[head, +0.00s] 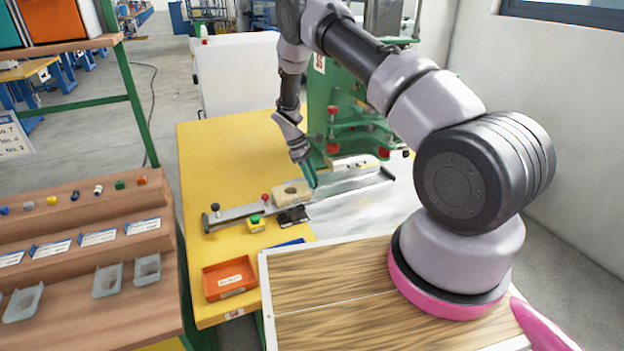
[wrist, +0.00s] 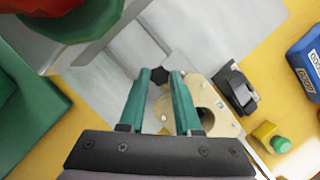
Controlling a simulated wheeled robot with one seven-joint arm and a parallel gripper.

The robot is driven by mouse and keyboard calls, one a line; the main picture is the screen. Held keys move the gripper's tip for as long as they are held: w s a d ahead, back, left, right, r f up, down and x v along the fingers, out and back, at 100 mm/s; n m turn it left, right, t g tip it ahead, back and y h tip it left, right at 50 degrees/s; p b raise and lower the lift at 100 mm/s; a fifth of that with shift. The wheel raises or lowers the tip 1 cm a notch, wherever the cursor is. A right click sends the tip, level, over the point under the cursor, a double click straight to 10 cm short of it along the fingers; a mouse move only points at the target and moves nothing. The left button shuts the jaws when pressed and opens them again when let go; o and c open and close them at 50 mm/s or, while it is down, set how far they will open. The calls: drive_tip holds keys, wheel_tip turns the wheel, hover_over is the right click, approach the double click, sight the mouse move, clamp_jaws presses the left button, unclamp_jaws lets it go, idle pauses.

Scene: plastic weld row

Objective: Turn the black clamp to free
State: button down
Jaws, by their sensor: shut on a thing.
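My gripper (wrist: 161,80) reaches down from above with its two teal fingers close together. Between the fingertips is a small black knob (wrist: 160,74), which I take to be the black clamp's handle, and the fingers are shut on it. In the head view my gripper (head: 312,181) is at the metal bar, just right of a beige block with a round hole (head: 291,192). The fingers and arm hide the knob there. The beige block also shows in the wrist view (wrist: 221,122), partly behind the right finger. Whether the clamp is locked or free cannot be told.
A green press (head: 345,100) with red knobs stands close behind my gripper. A black fixture (head: 293,216) and a yellow box with a green button (head: 257,224) sit before the bar. An orange tray (head: 230,277) lies at the yellow table's front. The table's back left is clear.

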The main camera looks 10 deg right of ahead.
idle(0.4)
drive_tip(key=c, duration=0.9)
unclamp_jaws()
drive_tip(key=v, duration=1)
drive_tip(key=shift+w+r, duration=0.2)
drive_tip(key=shift+r, duration=0.2)
